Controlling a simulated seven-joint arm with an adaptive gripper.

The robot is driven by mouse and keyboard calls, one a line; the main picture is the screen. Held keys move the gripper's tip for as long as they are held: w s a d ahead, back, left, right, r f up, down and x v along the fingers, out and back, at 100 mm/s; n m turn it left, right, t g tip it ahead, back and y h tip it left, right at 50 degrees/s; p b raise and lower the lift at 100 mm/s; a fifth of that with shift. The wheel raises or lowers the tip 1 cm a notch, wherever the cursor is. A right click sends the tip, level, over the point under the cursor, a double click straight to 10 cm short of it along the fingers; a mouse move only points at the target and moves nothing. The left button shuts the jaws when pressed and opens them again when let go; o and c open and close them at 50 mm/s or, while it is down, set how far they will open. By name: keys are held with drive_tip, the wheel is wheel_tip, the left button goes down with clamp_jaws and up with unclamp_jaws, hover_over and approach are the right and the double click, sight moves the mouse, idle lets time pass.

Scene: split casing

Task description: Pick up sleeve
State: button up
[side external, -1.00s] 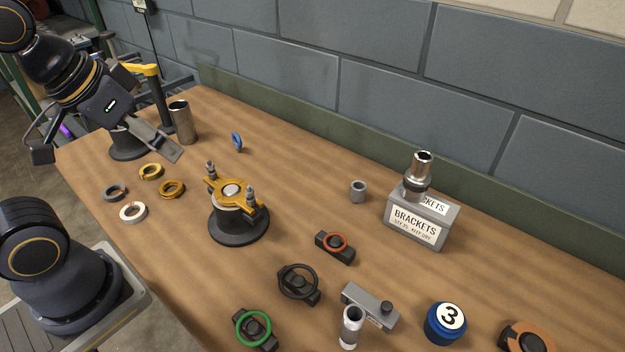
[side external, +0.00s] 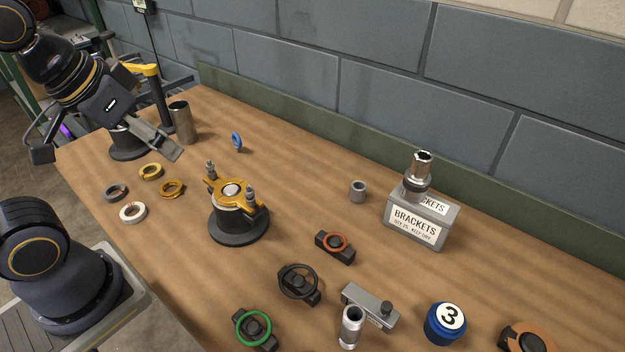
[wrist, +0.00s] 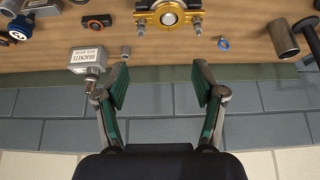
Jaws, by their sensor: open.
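I cannot tell for sure which part is the sleeve; several hollow metal cylinders are in view. A short grey sleeve-like cylinder (side external: 358,191) stands alone on the table, left of the brackets box; the wrist view also shows it (wrist: 126,52). A taller steel cylinder (side external: 183,124) stands at the back left, and a silver tube (side external: 351,328) stands at the front. A shiny socket-like piece (side external: 419,167) sits on top of the brackets box. My gripper (wrist: 161,88) is open and empty, raised at the left end of the table, apart from all of these.
A yellow-topped casing on a round black base (side external: 237,222) stands mid-table. The brackets box (side external: 422,218) is near the wall. Loose rings (side external: 171,188) lie at the left. Ringed black blocks (side external: 298,284) and a blue number 3 canister (side external: 445,324) occupy the front. The table's back middle is mostly clear.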

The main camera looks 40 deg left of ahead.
drive_tip(key=w+r+m+t, duration=0.1)
drive_tip(key=w+r+t, duration=0.1)
drive_tip(key=w+r, duration=0.2)
drive_tip(key=m+g+h, duration=0.2)
drive_tip(key=m+g, duration=0.2)
drive_tip(key=m, duration=0.1)
hover_over(358, 192)
drive_tip(key=s+a, duration=0.4)
wheel_tip(358, 192, down, 17)
drive_tip(key=x, duration=1)
drive_tip(key=shift+w+d+r, duration=0.1)
drive_tip(key=shift+w+d, duration=0.05)
drive_tip(key=shift+d, duration=0.1)
drive_tip(key=x, duration=0.5)
drive_tip(key=shift+w+f, duration=0.35)
